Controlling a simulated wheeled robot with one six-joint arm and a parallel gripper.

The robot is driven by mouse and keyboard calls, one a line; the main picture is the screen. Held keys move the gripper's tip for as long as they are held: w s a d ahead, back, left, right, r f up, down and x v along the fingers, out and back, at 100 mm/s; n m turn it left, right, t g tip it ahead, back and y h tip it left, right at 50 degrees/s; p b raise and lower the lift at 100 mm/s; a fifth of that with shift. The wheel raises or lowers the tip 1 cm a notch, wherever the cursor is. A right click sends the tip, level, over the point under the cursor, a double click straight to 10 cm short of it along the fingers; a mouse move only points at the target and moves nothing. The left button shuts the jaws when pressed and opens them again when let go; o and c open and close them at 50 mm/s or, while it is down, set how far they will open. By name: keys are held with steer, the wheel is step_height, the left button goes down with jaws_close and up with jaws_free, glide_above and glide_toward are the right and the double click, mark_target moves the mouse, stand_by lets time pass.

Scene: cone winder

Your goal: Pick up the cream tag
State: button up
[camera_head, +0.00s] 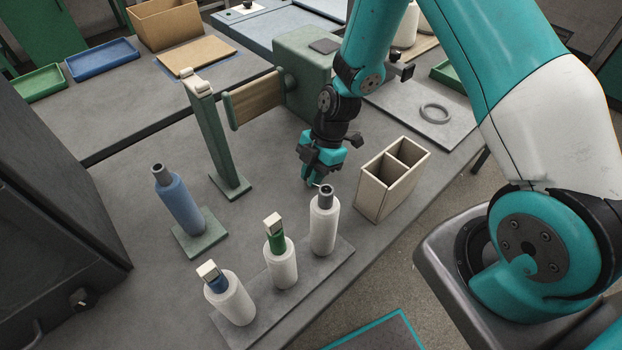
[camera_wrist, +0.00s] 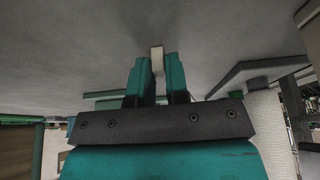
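The cream tag (camera_wrist: 157,59) is a small pale piece between the two teal fingertips in the wrist view, its far end sticking out a little beyond them. My gripper (camera_wrist: 159,75) is shut on it, with the fingers against its sides. In the head view my gripper (camera_head: 317,180) points down over the grey table, just behind the right white cone and left of the two-compartment box. Only a tiny pale bit of the tag (camera_head: 316,185) shows there beside the fingertips.
A grey board holds three white cones (camera_head: 323,228), two with cream blocks (camera_head: 273,220) on top. The two-compartment box (camera_head: 408,143) is open and close on the right. A blue cone (camera_head: 178,203) and a green post (camera_head: 214,143) stand left. Table between is clear.

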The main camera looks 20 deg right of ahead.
steer(key=shift+c, duration=0.7)
step_height(320, 180, up, 23)
steer(key=shift+p, duration=0.45)
